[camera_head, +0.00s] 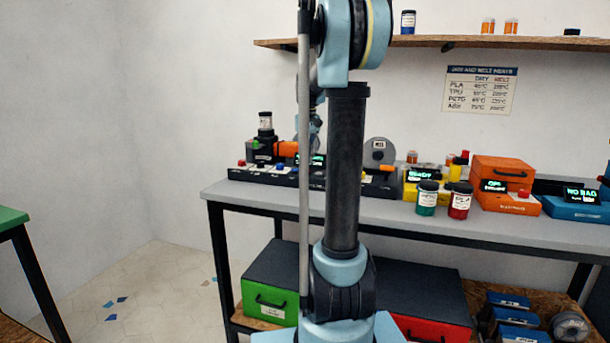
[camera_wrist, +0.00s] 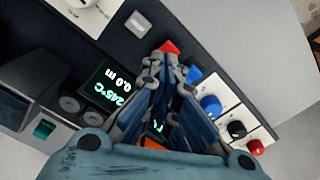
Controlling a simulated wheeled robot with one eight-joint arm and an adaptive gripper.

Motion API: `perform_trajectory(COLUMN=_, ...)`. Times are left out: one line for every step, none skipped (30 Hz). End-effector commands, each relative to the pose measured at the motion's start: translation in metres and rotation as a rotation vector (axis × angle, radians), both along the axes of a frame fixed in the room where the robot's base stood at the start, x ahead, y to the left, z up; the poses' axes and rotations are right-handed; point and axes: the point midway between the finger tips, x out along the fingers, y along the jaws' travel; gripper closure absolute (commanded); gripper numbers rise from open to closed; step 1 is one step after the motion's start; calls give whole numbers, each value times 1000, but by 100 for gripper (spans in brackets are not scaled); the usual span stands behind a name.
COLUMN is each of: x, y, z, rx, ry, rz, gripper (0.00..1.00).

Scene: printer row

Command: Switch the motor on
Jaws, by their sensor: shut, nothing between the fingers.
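The dark machine panel (camera_wrist: 75,50) fills much of the wrist view, with a lit display (camera_wrist: 115,87) reading 245°C and 0.0 m. My gripper (camera_wrist: 166,58) is shut and empty over the panel. Its tips are beside a red part (camera_wrist: 169,47), partly hidden behind them; contact cannot be told. A blue part (camera_wrist: 193,75), a blue knob (camera_wrist: 210,104), a black knob (camera_wrist: 237,130) and a red knob (camera_wrist: 257,147) line the right side. I cannot tell which control is the motor's.
The panel stands on a grey bench (camera_head: 400,212) against the wall. A shelf (camera_head: 430,42) hangs above.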

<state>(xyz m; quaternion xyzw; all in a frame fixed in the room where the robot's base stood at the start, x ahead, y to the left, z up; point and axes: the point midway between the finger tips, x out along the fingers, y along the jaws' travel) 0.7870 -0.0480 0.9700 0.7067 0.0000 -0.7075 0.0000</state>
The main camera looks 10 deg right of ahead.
Motion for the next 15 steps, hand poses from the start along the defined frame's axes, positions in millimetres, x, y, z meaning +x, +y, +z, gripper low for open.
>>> perform_trajectory(x=0, y=0, z=3, rx=0, ry=0, rz=0, gripper=100)
perform_trajectory(x=0, y=0, z=5, rx=0, ry=0, rz=0, gripper=100)
perform_trajectory(x=0, y=0, z=8, rx=0, ry=0, rz=0, gripper=100)
perform_trajectory(x=0, y=0, z=10, rx=0, ry=0, rz=0, gripper=100)
perform_trajectory(x=0, y=0, z=12, rx=0, ry=0, rz=0, gripper=100)
perform_trajectory(x=0, y=0, z=14, rx=0, ry=0, rz=0, gripper=100)
perform_trajectory(x=0, y=0, z=16, rx=0, ry=0, rz=0, gripper=100)
perform_trajectory(x=0, y=0, z=18, rx=0, ry=0, rz=0, gripper=100)
perform_trajectory(x=0, y=0, z=21, rx=0, ry=0, rz=0, gripper=100)
perform_trajectory(x=0, y=0, z=23, rx=0, ry=0, rz=0, gripper=100)
perform_trajectory(x=0, y=0, z=25, rx=0, ry=0, rz=0, gripper=100)
perform_trajectory(x=0, y=0, z=27, rx=0, ry=0, rz=0, gripper=100)
perform_trajectory(x=0, y=0, z=29, rx=0, ry=0, rz=0, gripper=100)
perform_trajectory(x=0, y=0, z=31, rx=0, ry=0, rz=0, gripper=100)
perform_trajectory(x=0, y=0, z=33, rx=0, ry=0, rz=0, gripper=100)
